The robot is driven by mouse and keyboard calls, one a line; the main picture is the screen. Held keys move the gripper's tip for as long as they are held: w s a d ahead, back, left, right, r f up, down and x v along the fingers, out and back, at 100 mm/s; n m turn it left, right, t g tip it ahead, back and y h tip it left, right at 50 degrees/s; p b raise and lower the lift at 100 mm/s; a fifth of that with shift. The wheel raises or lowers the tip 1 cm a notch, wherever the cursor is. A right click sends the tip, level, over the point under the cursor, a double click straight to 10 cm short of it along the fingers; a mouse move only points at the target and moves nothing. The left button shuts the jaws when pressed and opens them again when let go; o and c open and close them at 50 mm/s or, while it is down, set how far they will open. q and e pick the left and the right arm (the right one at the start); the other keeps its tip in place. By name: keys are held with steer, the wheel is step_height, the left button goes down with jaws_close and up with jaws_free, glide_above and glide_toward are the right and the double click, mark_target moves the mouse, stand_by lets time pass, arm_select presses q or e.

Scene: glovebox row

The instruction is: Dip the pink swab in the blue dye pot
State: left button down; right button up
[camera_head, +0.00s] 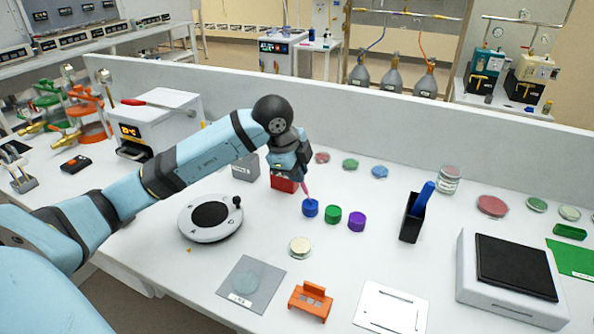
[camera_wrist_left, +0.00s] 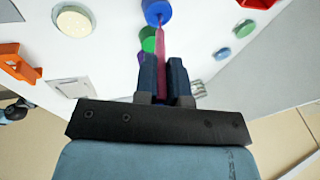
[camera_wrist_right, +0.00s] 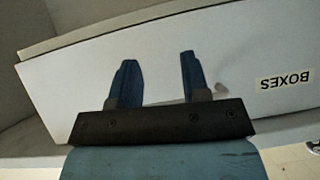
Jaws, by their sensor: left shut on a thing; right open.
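My left gripper (camera_head: 302,178) points down, shut on the pink swab (camera_head: 307,192). In the left wrist view the swab (camera_wrist_left: 161,45) sticks out between the two fingers (camera_wrist_left: 163,64). The blue dye pot (camera_head: 310,209) stands on the bench directly below, and it also shows in the left wrist view (camera_wrist_left: 157,12). The swab's lower end meets the pot's top; I cannot tell how deep it is inside. My right gripper (camera_wrist_right: 159,62) is open and empty, in front of a white surface with a "BOXES" label.
A green pot (camera_head: 333,215) and a purple pot (camera_head: 357,222) stand just right of the blue one. A round stirrer plate (camera_head: 190,226) is at left, a red block (camera_head: 284,184) behind the gripper, and a black holder (camera_head: 411,220) at right. Petri dishes lie farther back.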

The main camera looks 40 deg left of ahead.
stand_by(0.4)
arm_select(q)
steer(key=shift+r+p, duration=2.45)
steer(key=shift+r, duration=1.05)
